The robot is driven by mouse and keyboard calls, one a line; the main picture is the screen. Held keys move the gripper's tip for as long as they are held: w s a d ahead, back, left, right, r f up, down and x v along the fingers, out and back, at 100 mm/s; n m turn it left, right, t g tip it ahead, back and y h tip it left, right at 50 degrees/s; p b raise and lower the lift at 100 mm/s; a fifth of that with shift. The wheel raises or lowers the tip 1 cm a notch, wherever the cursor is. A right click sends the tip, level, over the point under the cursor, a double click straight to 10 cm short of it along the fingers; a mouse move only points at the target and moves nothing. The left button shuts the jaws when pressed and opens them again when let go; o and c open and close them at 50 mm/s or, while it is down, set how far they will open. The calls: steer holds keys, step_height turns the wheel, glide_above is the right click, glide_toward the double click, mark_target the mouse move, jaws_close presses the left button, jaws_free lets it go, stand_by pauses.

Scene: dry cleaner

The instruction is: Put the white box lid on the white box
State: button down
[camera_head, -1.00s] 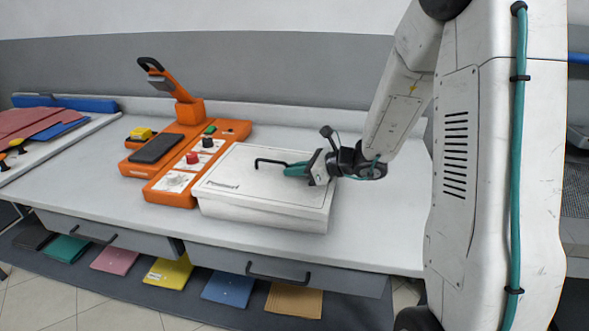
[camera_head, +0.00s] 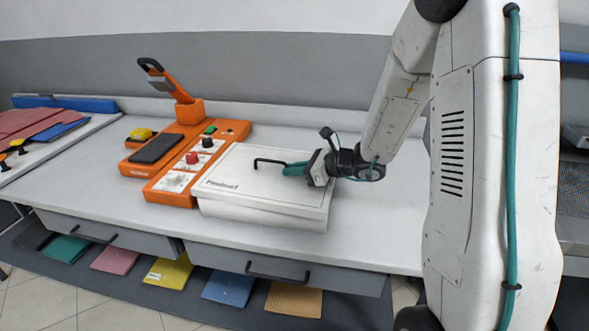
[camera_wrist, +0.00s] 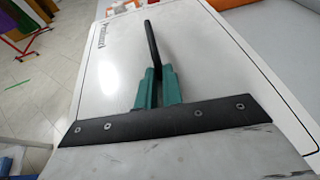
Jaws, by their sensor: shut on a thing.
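The white box (camera_head: 262,214) stands on the counter, right of the orange machine. The white box lid (camera_head: 240,184), with printed lettering and a black bar handle (camera_head: 270,161), lies over the top of the box. The lid looks nearly level and lined up with the box; whether it is fully seated I cannot tell. My gripper (camera_head: 292,169) comes in from the right, with its green fingers shut on the lid's handle. In the wrist view the fingers (camera_wrist: 156,88) pinch the near end of the black handle (camera_wrist: 153,45) above the lid (camera_wrist: 112,65). The box is hidden there.
An orange machine (camera_head: 175,172) with knobs and a raised lever stands close against the box's left side. Folded cloths (camera_head: 40,125) lie on a surface at far left. Drawers (camera_head: 285,262) sit below the counter (camera_head: 375,235), which is clear right of the box.

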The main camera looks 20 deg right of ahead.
steer(key=c, duration=1.6)
jaws_free()
steer(key=shift+s+a+f+g, duration=0.15)
steer(key=shift+s+f, duration=0.1)
steer(key=shift+f, duration=0.3)
steer(key=shift+s+f+g, duration=0.15)
steer(key=shift+s+f, duration=0.1)
steer(key=shift+f, duration=0.25)
steer(key=shift+o, duration=0.7)
steer(key=v, duration=0.2)
steer(key=r+v, duration=0.1)
steer(key=v, duration=0.1)
steer(key=w+v, duration=0.1)
steer(key=v, duration=0.2)
steer(key=shift+r, duration=0.25)
steer(key=shift+s+d+r, duration=0.35)
